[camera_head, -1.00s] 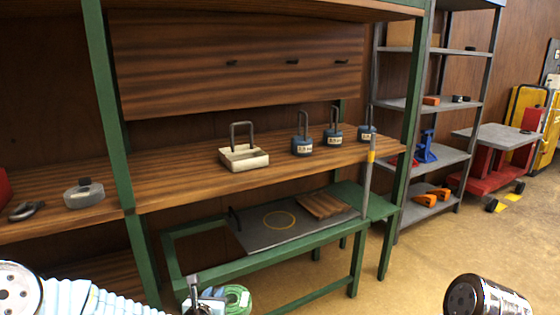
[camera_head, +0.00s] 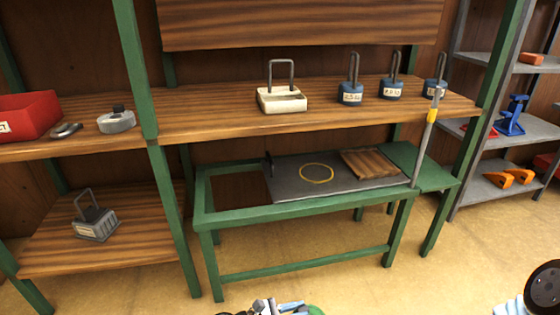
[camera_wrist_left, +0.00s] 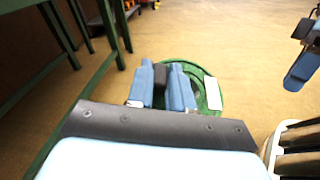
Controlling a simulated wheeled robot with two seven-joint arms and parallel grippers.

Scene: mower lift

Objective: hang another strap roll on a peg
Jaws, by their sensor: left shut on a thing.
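My left gripper (camera_head: 275,306) shows at the bottom edge of the head view. In the left wrist view its two blue fingers (camera_wrist_left: 162,88) are shut on a green strap roll (camera_wrist_left: 209,82). The dark part between the fingers belongs to what they grip. A pale label shows on the roll's right side. Only a green sliver of the roll (camera_head: 315,311) shows in the head view. The wooden back board (camera_head: 300,22) is cut off at the top, and no pegs show. Part of my right gripper (camera_wrist_left: 303,62) shows at the wrist view's right edge; its opening is unclear.
A green bench (camera_head: 300,210) stands ahead, with a grey plate on it. The shelf above holds a white handled block (camera_head: 282,99) and blue weights (camera_head: 350,92). A grey round item (camera_head: 116,121) and red bin (camera_head: 28,116) sit left. A grey post (camera_head: 425,135) stands right.

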